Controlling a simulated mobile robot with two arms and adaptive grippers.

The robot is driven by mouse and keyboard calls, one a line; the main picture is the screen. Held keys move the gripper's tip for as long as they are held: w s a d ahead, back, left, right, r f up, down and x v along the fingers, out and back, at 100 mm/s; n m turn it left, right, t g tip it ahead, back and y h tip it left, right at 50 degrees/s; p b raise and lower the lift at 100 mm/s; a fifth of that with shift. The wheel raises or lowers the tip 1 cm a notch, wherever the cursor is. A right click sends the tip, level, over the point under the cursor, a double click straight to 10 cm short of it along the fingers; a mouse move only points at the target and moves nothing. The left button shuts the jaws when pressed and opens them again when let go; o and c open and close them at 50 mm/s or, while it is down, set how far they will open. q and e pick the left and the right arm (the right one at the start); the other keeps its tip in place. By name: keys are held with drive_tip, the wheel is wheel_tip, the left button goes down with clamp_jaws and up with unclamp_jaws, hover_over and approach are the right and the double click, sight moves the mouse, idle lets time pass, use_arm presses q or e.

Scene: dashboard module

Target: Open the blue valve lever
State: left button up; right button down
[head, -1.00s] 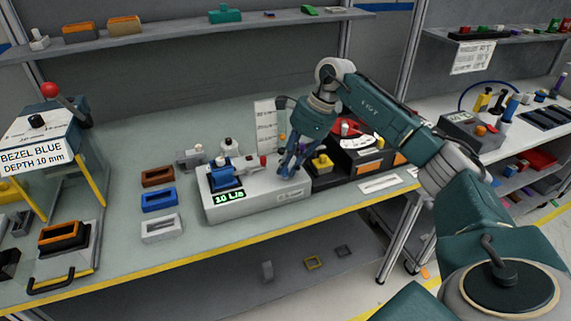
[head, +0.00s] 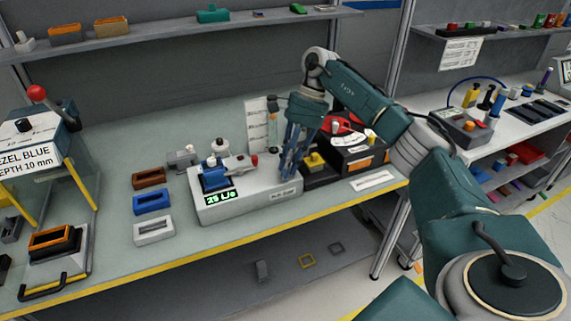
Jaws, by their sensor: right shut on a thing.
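The valve module is a pale grey box (head: 246,203) on the bench, with a blue valve block (head: 214,180) at its left end. A green display (head: 221,198) on its front reads about 25 L/s. A grey bar with a red tip (head: 254,160) points right from the block area. My right gripper (head: 285,175) reaches down at the box's right end, its fingers closed. It is shut on the blue valve lever, though the fingers hide most of the grip. My left gripper is out of view.
Brown (head: 149,178), blue (head: 153,202) and white (head: 153,231) bezels lie left of the box. A press with a red knob (head: 37,92) stands farther left. The bench front edge is yellow.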

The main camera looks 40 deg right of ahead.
drive_tip(key=shift+s+d+r+n+g, duration=0.1)
drive_tip(key=shift+d+n+g, duration=0.25)
drive_tip(key=shift+n, duration=0.5)
drive_tip(key=shift+d+r+n+g, duration=0.1)
drive_tip(key=shift+d+n+g, duration=0.2)
drive_tip(key=shift+n, duration=0.55)
drive_tip(key=shift+h, duration=0.3)
drive_tip(key=c, duration=1.7)
unclamp_jaws()
drive_tip(key=shift+f, duration=0.1)
drive_tip(key=v, duration=0.7)
drive_tip(key=shift+d, duration=0.15)
